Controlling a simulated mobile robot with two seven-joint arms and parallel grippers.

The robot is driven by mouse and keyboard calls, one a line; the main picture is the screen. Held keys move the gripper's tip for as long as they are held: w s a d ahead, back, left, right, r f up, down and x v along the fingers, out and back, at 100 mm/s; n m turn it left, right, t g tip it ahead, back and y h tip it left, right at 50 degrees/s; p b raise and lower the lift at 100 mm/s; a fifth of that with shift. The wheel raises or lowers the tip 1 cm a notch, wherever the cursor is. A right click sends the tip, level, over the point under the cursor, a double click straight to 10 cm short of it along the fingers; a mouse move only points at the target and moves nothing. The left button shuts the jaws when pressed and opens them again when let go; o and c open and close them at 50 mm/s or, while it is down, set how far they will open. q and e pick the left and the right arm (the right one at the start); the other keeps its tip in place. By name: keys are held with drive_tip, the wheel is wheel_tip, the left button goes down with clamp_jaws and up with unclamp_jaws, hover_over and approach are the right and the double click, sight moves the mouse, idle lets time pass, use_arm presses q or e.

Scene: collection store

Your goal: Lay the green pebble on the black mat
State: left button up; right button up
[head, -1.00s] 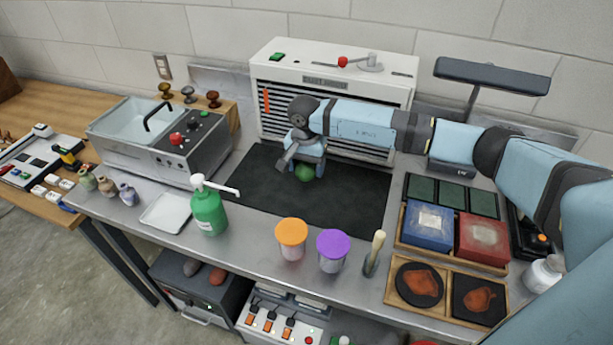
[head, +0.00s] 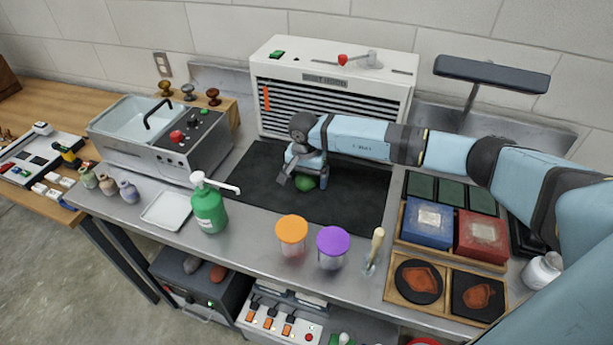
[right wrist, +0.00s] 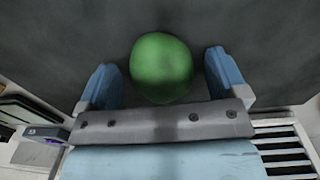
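The green pebble (head: 306,183) is over the middle of the black mat (head: 255,185) and looks to be lying on it. The right wrist view also shows the pebble (right wrist: 160,68), round and smooth, against the dark mat (right wrist: 265,40). My right gripper (head: 308,182) is low over the mat, with its fingers around the pebble. In the right wrist view, its two blue fingers (right wrist: 163,75) stand apart with a gap on each side of the pebble. The gripper partly hides the pebble in the head view. My left gripper is not in view.
A white slatted unit (head: 335,88) stands behind the mat. A green pump bottle (head: 209,208), an orange-lidded jar (head: 291,232) and a purple-lidded jar (head: 332,244) stand along the front. Blue and red boxes (head: 428,222) are at the right. Bare mat lies on both sides of the gripper.

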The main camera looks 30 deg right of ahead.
drive_tip(key=shift+r, duration=0.6)
wheel_tip(320, 180, up, 11)
drive_tip(key=b, duration=0.1)
drive_tip(key=shift+a, duration=0.15)
drive_tip(key=shift+w, duration=0.1)
